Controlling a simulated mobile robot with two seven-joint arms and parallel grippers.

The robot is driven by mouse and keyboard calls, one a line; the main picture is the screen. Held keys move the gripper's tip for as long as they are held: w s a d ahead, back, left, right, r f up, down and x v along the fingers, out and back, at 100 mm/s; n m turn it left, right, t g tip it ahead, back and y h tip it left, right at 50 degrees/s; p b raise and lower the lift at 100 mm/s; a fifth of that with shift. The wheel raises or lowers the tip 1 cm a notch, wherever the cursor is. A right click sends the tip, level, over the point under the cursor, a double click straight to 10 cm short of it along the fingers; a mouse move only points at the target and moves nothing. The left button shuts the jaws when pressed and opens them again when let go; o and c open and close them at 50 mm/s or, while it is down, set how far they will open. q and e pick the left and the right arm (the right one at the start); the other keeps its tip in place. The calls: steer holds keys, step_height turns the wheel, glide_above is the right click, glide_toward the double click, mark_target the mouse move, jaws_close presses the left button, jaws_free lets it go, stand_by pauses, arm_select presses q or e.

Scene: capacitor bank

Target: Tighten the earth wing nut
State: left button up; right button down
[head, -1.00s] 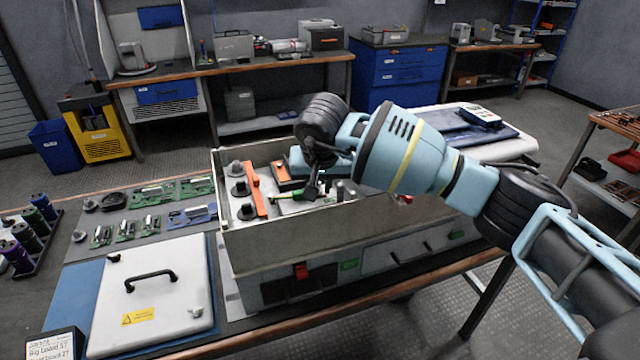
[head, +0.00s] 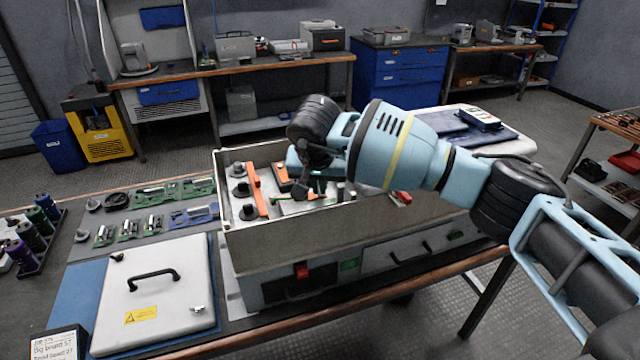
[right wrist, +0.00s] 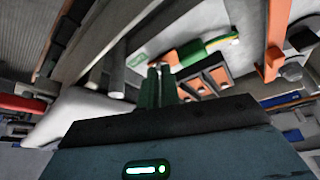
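My right gripper (head: 314,191) reaches down into the open metal cabinet (head: 330,238). In the right wrist view its two dark fingers (right wrist: 159,82) are nearly together with a narrow gap. Their tips are by the copper-coloured end of a green-and-yellow earth lead (right wrist: 212,47). I cannot make out the wing nut; the fingers may hide it, and I cannot tell whether they grip anything. My left gripper is not in view.
Orange bars (head: 256,190) and black-capped posts stand inside the cabinet at left. The cabinet walls rise around the gripper. A white lid with a black handle (head: 152,278) and several green circuit boards (head: 127,228) lie on the bench to the left.

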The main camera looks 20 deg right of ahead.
steer(key=c, duration=1.8)
jaws_free()
steer(key=shift+f, duration=0.25)
steer(key=shift+r, duration=0.1)
steer(key=v, duration=0.7)
steer(key=shift+r, duration=0.25)
